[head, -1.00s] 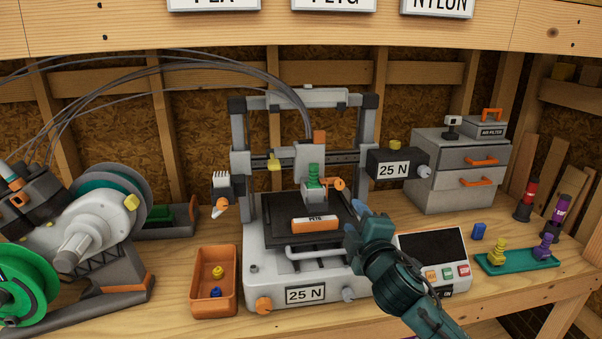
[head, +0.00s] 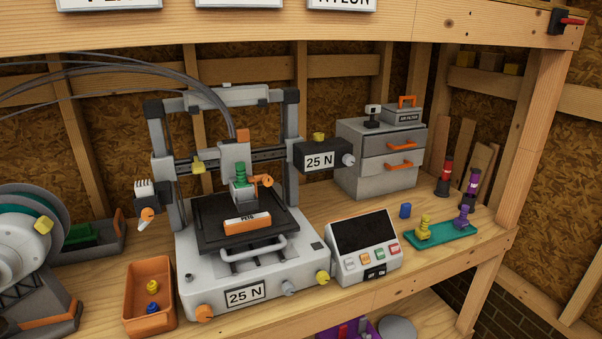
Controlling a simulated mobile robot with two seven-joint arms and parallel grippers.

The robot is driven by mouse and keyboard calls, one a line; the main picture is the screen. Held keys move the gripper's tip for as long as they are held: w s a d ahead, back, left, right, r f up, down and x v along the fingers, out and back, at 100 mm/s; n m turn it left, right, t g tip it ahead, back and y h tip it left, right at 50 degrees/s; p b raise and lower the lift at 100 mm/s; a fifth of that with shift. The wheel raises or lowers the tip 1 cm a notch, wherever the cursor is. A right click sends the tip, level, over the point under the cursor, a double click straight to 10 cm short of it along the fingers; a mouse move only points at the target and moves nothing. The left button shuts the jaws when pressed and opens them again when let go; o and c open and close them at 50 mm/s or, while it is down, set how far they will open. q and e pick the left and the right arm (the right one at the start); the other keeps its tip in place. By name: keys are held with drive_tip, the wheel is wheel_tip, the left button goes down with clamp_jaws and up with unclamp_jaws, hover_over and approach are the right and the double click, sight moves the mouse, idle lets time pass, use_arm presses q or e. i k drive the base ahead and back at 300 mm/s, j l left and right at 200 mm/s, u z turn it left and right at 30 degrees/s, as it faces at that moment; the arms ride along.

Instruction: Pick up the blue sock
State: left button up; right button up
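A small blue block (head: 405,211), likely the blue sock, stands on the wooden bench between the control panel and the teal tray. Nothing touches it from above and it is fully visible. Another small blue piece (head: 152,308) lies in the orange bin, beside a yellow one; it looks more like a nozzle than a sock. Neither of my grippers shows in the head view.
The control panel (head: 364,245) stands left of the blue block. The teal tray (head: 441,235) with yellow and purple pieces is to its right. Grey drawers (head: 379,160) stand behind. The printer (head: 245,270) and the orange bin (head: 150,271) are further left.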

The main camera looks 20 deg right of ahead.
sight(404, 212)
drive_tip(key=z, duration=1.3)
drive_tip(key=i+l, duration=0.2)
drive_tip(key=l, duration=0.2)
drive_tip(key=i+l, duration=0.2)
drive_tip(key=l, duration=0.15)
drive_tip(key=i+l, duration=0.15)
drive_tip(key=l, duration=0.25)
drive_tip(key=i+l, duration=0.2)
drive_tip(key=l, duration=0.2)
